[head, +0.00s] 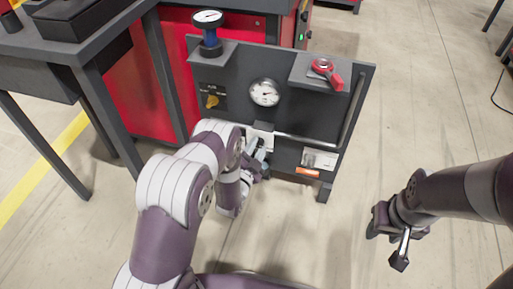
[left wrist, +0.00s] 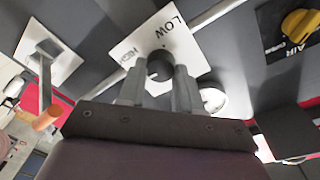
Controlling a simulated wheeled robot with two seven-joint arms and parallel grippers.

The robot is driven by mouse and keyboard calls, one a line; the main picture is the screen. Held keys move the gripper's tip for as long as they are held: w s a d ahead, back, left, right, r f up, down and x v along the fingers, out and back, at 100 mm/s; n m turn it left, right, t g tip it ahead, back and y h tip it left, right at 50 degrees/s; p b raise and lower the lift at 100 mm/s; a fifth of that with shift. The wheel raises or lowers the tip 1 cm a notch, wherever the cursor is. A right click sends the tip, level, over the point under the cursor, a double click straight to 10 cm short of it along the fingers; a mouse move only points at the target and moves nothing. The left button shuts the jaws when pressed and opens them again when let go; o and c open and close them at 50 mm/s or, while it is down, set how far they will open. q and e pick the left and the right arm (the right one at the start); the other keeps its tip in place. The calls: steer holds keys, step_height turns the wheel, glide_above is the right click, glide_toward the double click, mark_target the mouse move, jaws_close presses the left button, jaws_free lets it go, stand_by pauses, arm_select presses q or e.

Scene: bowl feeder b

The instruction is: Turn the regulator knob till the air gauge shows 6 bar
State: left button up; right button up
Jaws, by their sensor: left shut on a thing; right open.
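A black knob (left wrist: 159,64) sits on a white plate (left wrist: 178,38) marked LOW and HIGH in the left wrist view. My left gripper (left wrist: 159,88) is shut on this knob, one finger on each side. In the head view the left gripper (head: 258,155) is at the lower front of the grey panel (head: 232,80), and my arm hides much of the plate. A round white gauge (head: 264,92) is set in the panel above it; its reading is too small to tell. Another gauge (head: 208,16) tops a blue fitting at the upper left. My right gripper (head: 388,243) is open and empty over the floor.
A yellow knob (head: 212,101) is on the panel's left; its plate reads AIR in the wrist view. A red handle (head: 326,72) sits on the right shelf. A metal rail (head: 305,142) crosses the panel. An orange-tipped lever (head: 308,172) is low right. Floor at right is clear.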

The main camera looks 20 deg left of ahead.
arm_select(q)
steer(key=n+p, duration=0.1)
steer(key=n, duration=0.4)
steer(key=shift+a+n+t+y+p, duration=0.1)
steer(key=shift+n+t+y+p, duration=0.15)
steer(key=shift+n, duration=1.1)
steer(key=shift+n+t+y+p, duration=0.15)
steer(key=shift+n+p, duration=0.15)
steer(key=shift+n, duration=1.05)
steer(key=shift+f, duration=0.1)
steer(key=o, duration=1)
steer(key=shift+o, duration=0.2)
steer(key=shift+s, duration=0.15)
steer(key=s+a+p, duration=0.1)
steer(key=s+p, duration=0.3)
steer(key=s, duration=0.8)
steer(key=shift+s+f+p, duration=0.2)
steer(key=shift+f+p, duration=0.15)
steer(key=shift+f, duration=0.05)
